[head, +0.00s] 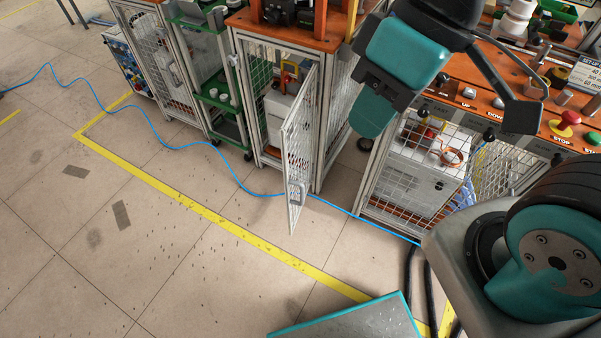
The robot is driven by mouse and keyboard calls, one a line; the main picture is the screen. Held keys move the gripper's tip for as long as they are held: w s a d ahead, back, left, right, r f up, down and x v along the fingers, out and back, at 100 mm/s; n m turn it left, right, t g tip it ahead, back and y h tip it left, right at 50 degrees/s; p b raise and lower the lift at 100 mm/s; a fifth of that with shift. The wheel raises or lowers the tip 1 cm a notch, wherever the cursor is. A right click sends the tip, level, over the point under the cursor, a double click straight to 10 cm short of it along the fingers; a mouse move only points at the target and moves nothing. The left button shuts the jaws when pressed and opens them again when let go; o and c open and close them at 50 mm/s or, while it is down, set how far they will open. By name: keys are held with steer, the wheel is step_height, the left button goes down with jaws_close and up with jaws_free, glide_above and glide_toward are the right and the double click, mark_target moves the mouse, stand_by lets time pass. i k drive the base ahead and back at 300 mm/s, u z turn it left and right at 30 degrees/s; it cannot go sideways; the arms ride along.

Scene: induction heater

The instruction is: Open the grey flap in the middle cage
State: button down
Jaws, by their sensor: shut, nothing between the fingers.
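The grey flap (301,143) is a mesh door in a grey frame on the middle cage (323,150). It stands swung outward from the cage front, leaving the opening on its left uncovered. My gripper (371,118) is at the upper middle of the head view, with teal fingers pointing down. It is shut and empty, to the right of the flap in the picture, and appears apart from it. The fingertips are seen at a slant, so their exact distance from the cage is unclear.
The right cage (385,205) stands below an orange control panel (480,103) with buttons. A green shelf trolley (222,105) and the left cage (172,70) stand left. A blue cable (150,128) and yellow line (200,208) cross the floor, which is otherwise mostly clear.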

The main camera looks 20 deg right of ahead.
mark_target(274, 122)
steer(key=u, duration=1.55)
steer(key=i, duration=2.6)
steer(key=z, duration=3.05)
